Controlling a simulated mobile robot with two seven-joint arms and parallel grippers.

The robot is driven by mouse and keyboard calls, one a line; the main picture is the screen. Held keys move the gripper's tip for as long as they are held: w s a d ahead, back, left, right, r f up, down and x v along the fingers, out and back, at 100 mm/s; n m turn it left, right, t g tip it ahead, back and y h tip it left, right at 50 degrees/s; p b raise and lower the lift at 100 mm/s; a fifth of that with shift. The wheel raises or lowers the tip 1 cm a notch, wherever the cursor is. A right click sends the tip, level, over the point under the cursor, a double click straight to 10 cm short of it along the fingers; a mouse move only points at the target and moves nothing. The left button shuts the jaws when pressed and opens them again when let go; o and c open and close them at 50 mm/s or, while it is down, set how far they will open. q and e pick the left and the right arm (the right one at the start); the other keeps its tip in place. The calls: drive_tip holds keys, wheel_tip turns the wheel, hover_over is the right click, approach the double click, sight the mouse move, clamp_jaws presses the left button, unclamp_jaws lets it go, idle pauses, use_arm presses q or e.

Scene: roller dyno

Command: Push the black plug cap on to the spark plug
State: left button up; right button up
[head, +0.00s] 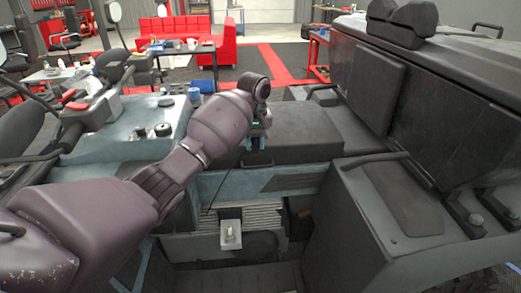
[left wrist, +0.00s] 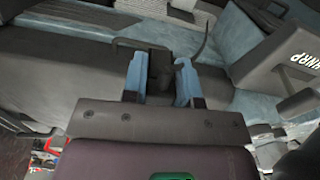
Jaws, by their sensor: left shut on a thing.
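My left gripper (head: 259,158) hangs over the dark seat-like cover, with its blue fingers pointing down. In the left wrist view its two fingers are shut on the black plug cap (left wrist: 160,68). A thin black cable (left wrist: 202,38) runs up from beside the cap in that view. The spark plug (head: 230,231) is a small pale upright piece on a light metal block, below and to the left of the gripper in the head view. The cap and spark plug are clearly apart. My right gripper is not in view.
Ribbed grey fins (head: 262,217) surround the spark plug's block. A blue frame bar (head: 235,186) lies between the gripper and the plug. A dark fender box (head: 375,205) stands at the right. Red sofas (head: 172,32) are far behind.

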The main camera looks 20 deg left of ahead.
use_arm(q)
drive_tip(key=a+f+n+p, duration=0.1)
drive_tip(key=a+f+p, duration=0.2)
drive_tip(key=a+f, duration=0.3)
drive_tip(key=m+p, duration=0.1)
drive_tip(key=m, duration=0.1)
hover_over(229, 229)
wheel_tip(229, 229, down, 17)
wheel_tip(229, 229, down, 3)
drive_tip(key=b, duration=0.3)
drive_tip(key=shift+w+f, duration=0.1)
drive_tip(key=shift+w, duration=0.05)
wheel_tip(229, 229, down, 3)
drive_tip(key=b, duration=0.2)
drive_tip(key=shift+b, duration=0.35)
drive_tip(key=shift+f, duration=0.35)
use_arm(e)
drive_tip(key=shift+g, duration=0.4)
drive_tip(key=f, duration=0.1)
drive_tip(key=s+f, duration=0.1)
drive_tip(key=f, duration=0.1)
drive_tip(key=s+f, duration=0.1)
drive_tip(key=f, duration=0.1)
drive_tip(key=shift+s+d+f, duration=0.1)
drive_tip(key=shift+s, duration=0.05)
